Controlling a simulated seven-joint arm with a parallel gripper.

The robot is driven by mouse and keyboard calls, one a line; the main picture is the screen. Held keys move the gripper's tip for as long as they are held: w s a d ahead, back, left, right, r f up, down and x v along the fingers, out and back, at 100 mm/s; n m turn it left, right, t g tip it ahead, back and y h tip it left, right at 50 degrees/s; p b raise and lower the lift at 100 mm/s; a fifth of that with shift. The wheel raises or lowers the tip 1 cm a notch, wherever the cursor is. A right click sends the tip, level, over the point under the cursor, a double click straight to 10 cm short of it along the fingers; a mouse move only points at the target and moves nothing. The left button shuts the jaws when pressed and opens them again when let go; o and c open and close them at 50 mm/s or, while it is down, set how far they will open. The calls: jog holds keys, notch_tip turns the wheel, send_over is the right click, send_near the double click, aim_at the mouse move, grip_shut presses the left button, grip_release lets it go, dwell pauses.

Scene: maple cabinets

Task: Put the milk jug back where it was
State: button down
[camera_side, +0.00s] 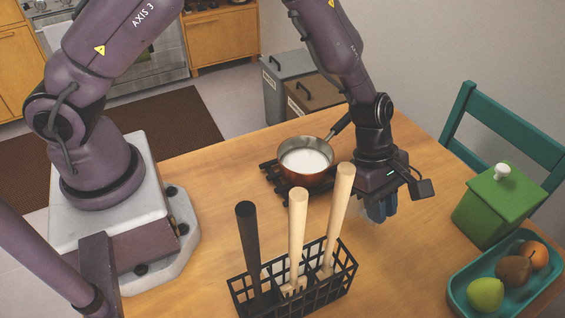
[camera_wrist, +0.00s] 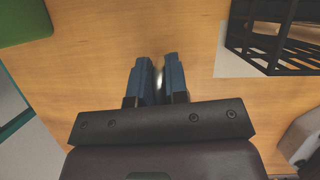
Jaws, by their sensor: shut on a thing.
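My gripper (camera_side: 380,212) points down low over the table, right of the copper saucepan (camera_side: 291,176). In the wrist view its two blue fingers (camera_wrist: 157,80) are close together, with a narrow pale, shiny sliver between them. The sliver appears to be part of the milk jug (camera_wrist: 158,80); the rest of it is hidden by the fingers, and I cannot make out its shape. The saucepan holds white liquid and sits on a black trivet (camera_side: 270,170).
A black wire rack (camera_side: 295,290) with tall-handled tools stands in front of my gripper. A green lidded box (camera_side: 495,210) and a teal fruit tray (camera_side: 460,290) are at the right. A teal chair (camera_side: 515,130) stands behind. Bare table lies between rack and tray.

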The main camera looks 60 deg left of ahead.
notch_tip(320, 180, up, 9)
jog(key=shift+r, duration=0.2)
jog(key=s+a, duration=0.5)
jog(key=a, duration=0.5)
jog(key=s+a+m, duration=0.1)
jog(key=s+a, duration=0.4)
jog(key=a, duration=0.4)
jog(key=s+a, duration=0.4)
jog(key=a, duration=0.6)
jog(key=shift+g, duration=0.3)
jog(key=f, duration=1.3)
jog(key=shift+s+d, duration=0.2)
jog(key=shift+s, duration=0.1)
jog(key=shift+f, duration=0.1)
